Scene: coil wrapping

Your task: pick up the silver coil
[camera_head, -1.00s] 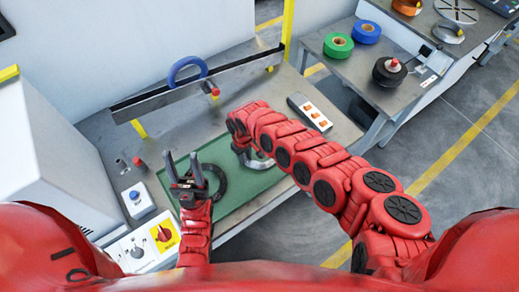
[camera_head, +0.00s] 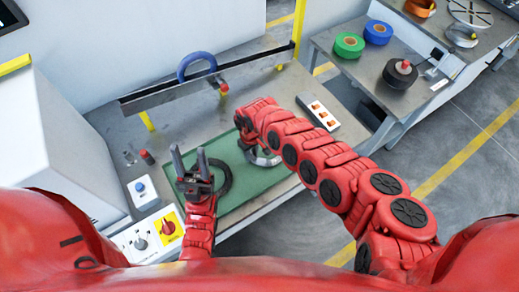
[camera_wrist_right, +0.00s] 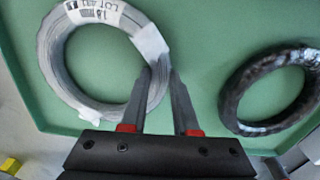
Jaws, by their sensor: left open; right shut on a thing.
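The silver coil (camera_head: 268,161) lies on the green mat (camera_head: 240,195), mostly hidden under my right arm in the head view. In the right wrist view the silver coil (camera_wrist_right: 52,62) is a grey ring with white labels, at the upper left. My right gripper (camera_wrist_right: 164,74) is shut on the near-right side of its ring, by a label. In the head view my right gripper's fingers are hidden. My left gripper (camera_head: 188,157) is open and empty, fingers up, left of the dark coil (camera_head: 224,182).
The dark coil also shows in the right wrist view (camera_wrist_right: 232,92), beside the silver one. A blue coil (camera_head: 184,65) stands at the back rail. A control strip (camera_head: 318,111) lies right of the mat. A side table holds green (camera_head: 349,45), blue and black rolls.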

